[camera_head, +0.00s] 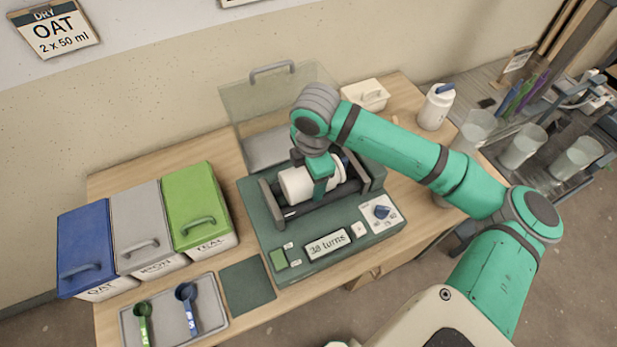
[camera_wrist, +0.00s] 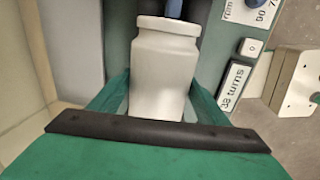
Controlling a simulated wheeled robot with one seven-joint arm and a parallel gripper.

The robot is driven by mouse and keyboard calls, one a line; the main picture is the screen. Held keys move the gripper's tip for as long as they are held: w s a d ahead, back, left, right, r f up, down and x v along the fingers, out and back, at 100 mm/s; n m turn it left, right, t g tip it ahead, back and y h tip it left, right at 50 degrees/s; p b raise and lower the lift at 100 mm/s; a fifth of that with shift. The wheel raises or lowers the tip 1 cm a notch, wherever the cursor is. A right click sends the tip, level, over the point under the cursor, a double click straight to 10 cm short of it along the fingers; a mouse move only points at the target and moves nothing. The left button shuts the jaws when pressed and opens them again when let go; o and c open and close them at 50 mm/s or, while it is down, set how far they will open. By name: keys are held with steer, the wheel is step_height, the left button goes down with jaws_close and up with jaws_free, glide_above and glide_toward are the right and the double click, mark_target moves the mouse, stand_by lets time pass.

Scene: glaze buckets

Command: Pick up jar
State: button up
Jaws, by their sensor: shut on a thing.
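The white jar (camera_head: 298,186) lies on its side in the cradle of the dark green roller machine (camera_head: 284,241). My gripper (camera_head: 322,176) reaches down from above with its green fingers around the jar's body. In the wrist view, the jar (camera_wrist: 163,75) sits between the two green fingers of my gripper (camera_wrist: 158,95), which is shut on it. Part of the jar is hidden by the fingers. The machine's clear lid (camera_head: 255,100) stands open behind. Its display reads "38 turns".
Blue, grey and green bins (camera_head: 198,207) stand on the left of the wooden table, with a tray (camera_head: 215,291) of two scoops in front. Another white jar with a blue top (camera_head: 436,107) stands at the back right. A small cream box (camera_head: 365,95) is behind the machine.

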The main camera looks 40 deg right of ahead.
steer(key=shift+r, duration=0.1)
steer(key=shift+r, duration=0.55)
step_height(320, 180, up, 2)
steer(key=shift+r, duration=0.1)
steer(key=s+a+r, duration=0.6)
steer(key=s+r, duration=0.4)
steer(key=s, duration=0.3)
step_height(320, 180, up, 9)
steer(key=shift+w+f, duration=0.2)
stand_by(0.9)
steer(key=shift+d, duration=0.15)
stand_by(0.4)
